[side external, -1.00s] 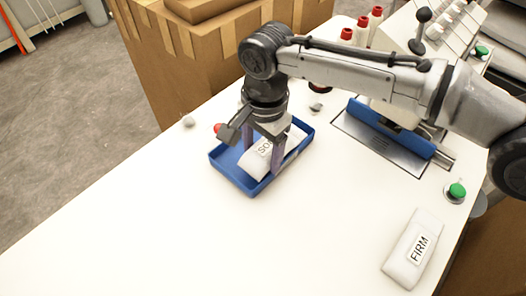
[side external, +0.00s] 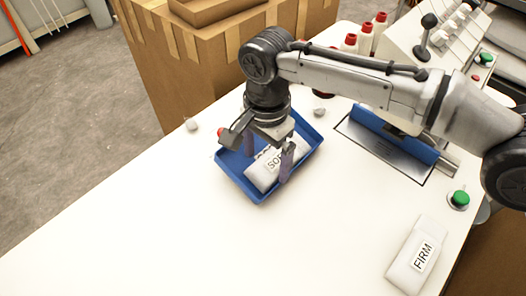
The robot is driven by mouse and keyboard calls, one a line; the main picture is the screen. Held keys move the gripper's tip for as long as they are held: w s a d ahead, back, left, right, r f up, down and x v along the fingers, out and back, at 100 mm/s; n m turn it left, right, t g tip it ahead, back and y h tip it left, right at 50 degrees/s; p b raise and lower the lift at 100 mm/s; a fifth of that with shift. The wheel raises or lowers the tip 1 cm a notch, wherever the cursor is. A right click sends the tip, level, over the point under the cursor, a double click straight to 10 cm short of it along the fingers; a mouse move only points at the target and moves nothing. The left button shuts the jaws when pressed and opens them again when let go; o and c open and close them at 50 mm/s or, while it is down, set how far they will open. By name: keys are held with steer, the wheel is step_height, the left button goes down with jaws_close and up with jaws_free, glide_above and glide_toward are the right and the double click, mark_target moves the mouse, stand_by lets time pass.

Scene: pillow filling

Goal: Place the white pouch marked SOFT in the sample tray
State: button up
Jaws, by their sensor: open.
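The white pouch marked SOFT (side external: 264,178) lies inside the blue sample tray (side external: 235,188). Its label faces up, partly covered by my gripper. My gripper (side external: 268,160) points down over the tray. Its fingers are open, one on each side of the pouch, with the tips low near the tray floor. I cannot tell whether either finger still touches the pouch. The far part of the tray is hidden behind my wrist.
A white pouch marked FIRM (side external: 408,268) lies at the table's right front. A blue-and-metal fixture (side external: 395,148), a green button (side external: 460,198) and red-capped bottles (side external: 364,38) stand to the right. Cardboard boxes (side external: 200,70) stand behind. The front left tabletop is clear.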

step_height(320, 180, up, 5)
steer(key=shift+r, duration=0.15)
steer(key=shift+w+d+r, duration=0.15)
steer(key=shift+d+r, duration=0.05)
steer(key=shift+r, duration=0.05)
steer(key=w+d+r+n+t, duration=0.1)
steer(key=w+d+r, duration=0.1)
steer(key=d+r, duration=0.45)
steer(key=w+d+r+n, duration=0.15)
steer(key=d+r, duration=0.25)
steer(key=d, duration=0.5)
steer(key=s+d+r+n+t+y, duration=0.1)
steer(key=s+d+r, duration=0.1)
steer(key=d, duration=0.5)
steer(key=s+d+r+n+t, duration=0.1)
steer(key=s+d+r, duration=0.1)
steer(key=d, duration=0.5)
steer(key=s+d+f+n+t, duration=0.1)
steer(key=s+d+n, duration=0.1)
steer(key=s+d, duration=0.9)
steer(key=s+d+f+n+t+h, duration=0.1)
steer(key=s+d+f+n, duration=0.1)
steer(key=s+d+f, duration=0.5)
steer(key=shift+s+f+t, duration=0.3)
steer(key=shift+s+f, duration=0.1)
steer(key=shift+s, duration=0.8)
